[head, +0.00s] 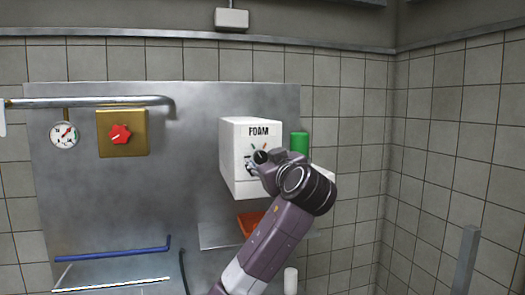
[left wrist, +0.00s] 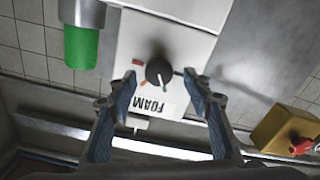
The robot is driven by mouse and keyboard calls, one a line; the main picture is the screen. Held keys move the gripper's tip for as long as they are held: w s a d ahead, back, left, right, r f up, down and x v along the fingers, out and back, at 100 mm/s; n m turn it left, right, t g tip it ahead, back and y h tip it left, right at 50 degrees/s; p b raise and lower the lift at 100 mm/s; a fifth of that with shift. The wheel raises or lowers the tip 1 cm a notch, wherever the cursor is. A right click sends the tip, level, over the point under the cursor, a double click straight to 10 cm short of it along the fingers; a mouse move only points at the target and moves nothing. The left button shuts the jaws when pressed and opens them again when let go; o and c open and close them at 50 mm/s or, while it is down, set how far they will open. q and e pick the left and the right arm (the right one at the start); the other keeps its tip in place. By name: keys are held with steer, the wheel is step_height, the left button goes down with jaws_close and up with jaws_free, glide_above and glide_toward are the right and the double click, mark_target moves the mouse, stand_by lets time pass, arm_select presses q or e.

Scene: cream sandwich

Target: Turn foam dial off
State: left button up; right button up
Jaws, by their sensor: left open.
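The foam dial (left wrist: 158,72) is a dark round knob with a white pointer line on the white box labelled FOAM (head: 238,130). In the left wrist view, which sees the box upside down, the pointer is turned toward the label side. Small coloured marks lie around the dial. My left gripper (head: 257,161) is in front of the box and partly hides the dial in the head view. In the left wrist view my left gripper (left wrist: 160,80) is open, with one blue-padded finger on each side of the dial. Contact cannot be told. My right gripper is not in view.
A green cylinder (head: 299,142) stands right beside the box. A brass box with a red knob (head: 120,134), a gauge (head: 64,135) and a metal pipe (head: 90,102) are at the left. An orange item (head: 249,222) lies below the box. The steel panel between is clear.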

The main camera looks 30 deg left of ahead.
arm_select(q)
steer(key=shift+p+x, duration=0.3)
steer(key=shift+x, duration=0.55)
steer(key=shift+d, duration=0.1)
steer(key=shift+c, duration=0.6)
